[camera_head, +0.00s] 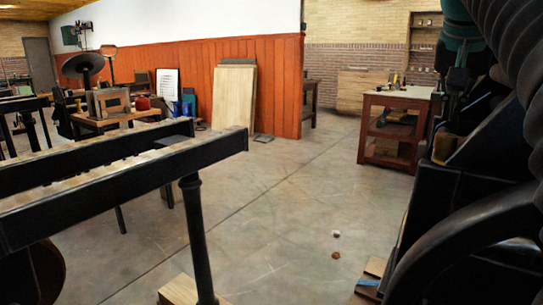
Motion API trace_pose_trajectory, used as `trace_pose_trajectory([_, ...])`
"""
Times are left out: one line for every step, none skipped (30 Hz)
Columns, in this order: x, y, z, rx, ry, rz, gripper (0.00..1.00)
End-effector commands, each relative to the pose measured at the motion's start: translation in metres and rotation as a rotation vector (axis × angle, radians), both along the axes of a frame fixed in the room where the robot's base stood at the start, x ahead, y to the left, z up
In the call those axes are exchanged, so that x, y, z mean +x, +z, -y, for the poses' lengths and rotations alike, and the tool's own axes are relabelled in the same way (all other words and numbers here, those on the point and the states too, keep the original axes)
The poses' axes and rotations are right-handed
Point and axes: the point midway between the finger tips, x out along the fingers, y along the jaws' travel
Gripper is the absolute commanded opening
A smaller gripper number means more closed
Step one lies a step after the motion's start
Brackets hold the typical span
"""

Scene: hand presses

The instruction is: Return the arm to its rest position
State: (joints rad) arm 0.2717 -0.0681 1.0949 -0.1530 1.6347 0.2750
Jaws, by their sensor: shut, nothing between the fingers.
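I do not see my gripper in this view, and I cannot make out any part of my arm for sure. Large dark shapes (480,240) with a ribbed, curved part (515,75) fill the right edge, very close to the camera. A dark green part (458,25) shows at the top right beside them. I cannot tell what these belong to.
A press bed with dark rails (130,185) juts in from the left on a dark leg (197,240). A reddish wooden cabinet (395,130) stands at the back right. Boards (234,98) lean on the orange panelling. The concrete floor (290,200) between is mostly clear, with two small bits (336,255) on it.

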Motion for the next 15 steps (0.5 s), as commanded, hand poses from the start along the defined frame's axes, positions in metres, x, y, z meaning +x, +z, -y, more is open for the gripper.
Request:
trace_pose_trajectory([0.0008, 0.0043, 0.0003, 0.000, 0.000, 0.000, 0.00])
trace_pose_trajectory([0.0007, 0.0066, 0.0002, 0.000, 0.000, 0.000, 0.00])
trace_pose_trajectory([0.0005, 0.0090, 0.0002, 0.000, 0.000, 0.000, 0.00])
trace_pose_trajectory([0.0002, 0.0104, 0.0001, 0.000, 0.000, 0.000, 0.00])
trace_pose_trajectory([0.0000, 0.0114, 0.0001, 0.000, 0.000, 0.000, 0.00])
trace_pose_trajectory([-0.0001, 0.0120, 0.0000, 0.001, 0.000, -0.001, 0.00])
trace_pose_trajectory([-0.0002, 0.0122, 0.0000, 0.000, 0.000, -0.002, 0.00])
trace_pose_trajectory([-0.0003, 0.0123, -0.0001, 0.000, 0.000, -0.002, 0.00])
trace_pose_trajectory([-0.0003, 0.0123, -0.0001, 0.000, 0.000, -0.002, 0.00])
trace_pose_trajectory([-0.0003, 0.0122, -0.0001, 0.000, 0.000, -0.002, 0.00])
trace_pose_trajectory([-0.0002, 0.0122, 0.0000, 0.000, 0.000, -0.002, 0.00])
trace_pose_trajectory([-0.0003, 0.0122, -0.0001, 0.001, 0.000, -0.002, 0.00])
trace_pose_trajectory([-0.0002, 0.0122, -0.0002, 0.001, 0.000, -0.002, 0.00])
trace_pose_trajectory([-0.0003, 0.0121, -0.0003, 0.001, 0.000, -0.002, 0.00])
trace_pose_trajectory([-0.0008, 0.0113, -0.0010, 0.001, 0.003, -0.002, 0.00])
